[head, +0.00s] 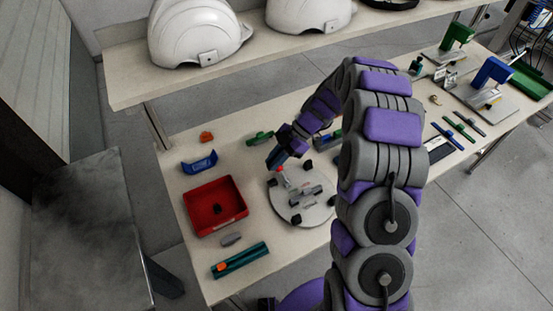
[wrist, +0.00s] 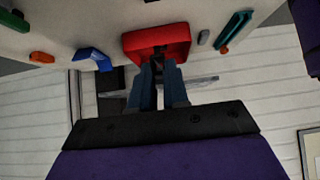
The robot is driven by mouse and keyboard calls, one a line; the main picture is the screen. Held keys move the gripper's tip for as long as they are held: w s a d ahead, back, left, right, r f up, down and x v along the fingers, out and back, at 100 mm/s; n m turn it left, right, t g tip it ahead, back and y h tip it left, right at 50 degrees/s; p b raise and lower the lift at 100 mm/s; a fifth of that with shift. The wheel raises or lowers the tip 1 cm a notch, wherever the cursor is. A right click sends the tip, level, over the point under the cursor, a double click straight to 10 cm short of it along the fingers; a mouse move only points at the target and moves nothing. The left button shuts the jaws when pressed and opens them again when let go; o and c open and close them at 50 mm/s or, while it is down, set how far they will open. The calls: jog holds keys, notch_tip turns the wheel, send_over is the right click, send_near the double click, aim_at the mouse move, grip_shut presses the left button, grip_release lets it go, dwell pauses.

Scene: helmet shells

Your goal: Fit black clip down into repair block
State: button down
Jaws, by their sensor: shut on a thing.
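My gripper (head: 275,160) is over the back left edge of the round grey plate (head: 287,211), pointing down. In the wrist view my gripper's two blue-grey fingers (wrist: 158,66) are close together, with a small dark piece, the black clip (wrist: 158,51), at their tips. Its shape is mostly hidden. Grey blocks (head: 312,190) stand on the middle of the plate; I take one for the repair block, but cannot tell which. Several small black pieces sit around the plate's rim. A small red spot shows just under my gripper.
A red tray (head: 240,207) with a small dark piece inside stands left of the plate. A blue bracket (head: 200,163), an orange piece (head: 207,136), a green piece (head: 260,138) and a teal rail (head: 240,261) lie around it. A shelf with white helmets (head: 195,35) runs behind.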

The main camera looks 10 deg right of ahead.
jog(key=shift+a, duration=0.1)
jog(key=b, duration=0.4)
send_over(276, 180)
jog(key=shift+w+a+f, duration=0.1)
jog(key=shift+f, duration=2.25)
jog(key=shift+d+f, duration=0.2)
jog(key=shift+f, duration=0.35)
jog(key=shift+a, duration=0.1)
jog(key=shift+f, duration=1.1)
